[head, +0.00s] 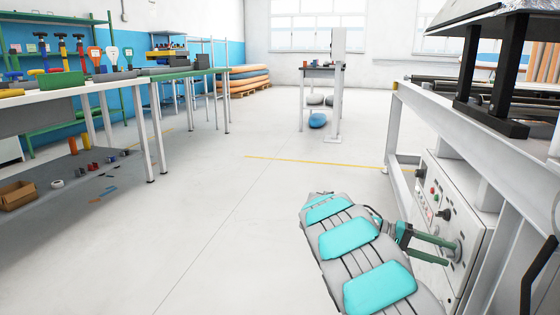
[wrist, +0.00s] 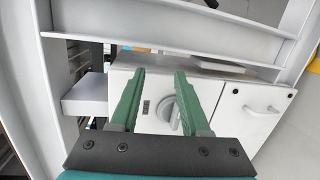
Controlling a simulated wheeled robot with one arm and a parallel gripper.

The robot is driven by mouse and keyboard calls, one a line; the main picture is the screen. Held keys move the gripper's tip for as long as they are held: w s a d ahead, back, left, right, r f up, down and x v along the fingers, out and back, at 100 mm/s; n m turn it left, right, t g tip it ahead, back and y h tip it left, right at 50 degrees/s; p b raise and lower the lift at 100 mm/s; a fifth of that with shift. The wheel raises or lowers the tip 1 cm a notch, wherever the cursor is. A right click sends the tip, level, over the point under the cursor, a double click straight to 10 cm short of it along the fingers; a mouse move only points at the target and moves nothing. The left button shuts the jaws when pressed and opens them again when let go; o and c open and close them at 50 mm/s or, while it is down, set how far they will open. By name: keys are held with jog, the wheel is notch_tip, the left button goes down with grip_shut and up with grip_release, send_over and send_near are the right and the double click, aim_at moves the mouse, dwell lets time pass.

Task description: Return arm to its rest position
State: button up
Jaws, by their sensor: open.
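My gripper (head: 453,253) is at the end of my grey and teal arm, at the lower right of the head view. Its two green fingers point at the face of a white control panel (head: 480,226). In the wrist view my gripper (wrist: 160,72) is open, with its fingers spread apart and nothing held between them. A round grey knob (wrist: 168,114) on the panel shows between the fingers. I cannot tell whether the fingers touch the panel or the knob.
The panel belongs to a large white-framed machine (head: 398,130) on the right, with a beam above my gripper in the wrist view. Workbenches (head: 70,92) with tools stand on the left. A small table (head: 322,70) stands at the back. The middle floor (head: 220,190) is clear.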

jog(key=s+a+r+y, duration=0.1)
jog(key=s+a+y, duration=0.15)
jog(key=s, duration=0.65)
jog(key=s+a+y, duration=0.2)
jog(key=s+y, duration=0.2)
jog(key=s, duration=0.6)
jog(key=s+a+f+n+t+y, duration=0.2)
jog(key=s+a+f+y, duration=0.15)
jog(key=s+a, duration=0.6)
jog(key=s+a+f+n+t+y, duration=0.1)
jog(key=s+a+f+t+y, duration=0.15)
jog(key=s+a+y, duration=0.45)
jog(key=a+r+h+p, duration=0.2)
jog(key=a+r+p, duration=0.1)
jog(key=r+p, duration=1)
jog(key=shift+s+a+p, duration=0.3)
jog(key=shift+s+p, duration=0.1)
jog(key=shift+p, duration=0.05)
